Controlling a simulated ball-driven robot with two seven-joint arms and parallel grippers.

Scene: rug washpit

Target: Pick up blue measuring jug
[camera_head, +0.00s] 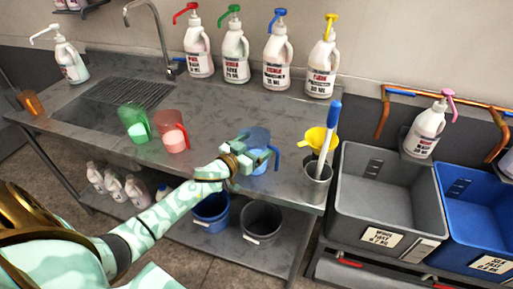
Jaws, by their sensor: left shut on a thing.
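The blue measuring jug (258,137) is translucent, with a handle on its right side. It is at the front part of the steel counter, right of the red jug. My left gripper (262,152) is at the jug and shut on it, partly covering its front. I cannot tell whether the jug's base touches the counter. My right gripper is not in view.
A green jug (134,123) and a red jug (172,131) stand left on the steel counter (225,98). A yellow funnel (316,140) and a grey cup (317,182) holding a blue-topped brush stand close on the right. Pump bottles (277,60) line the back.

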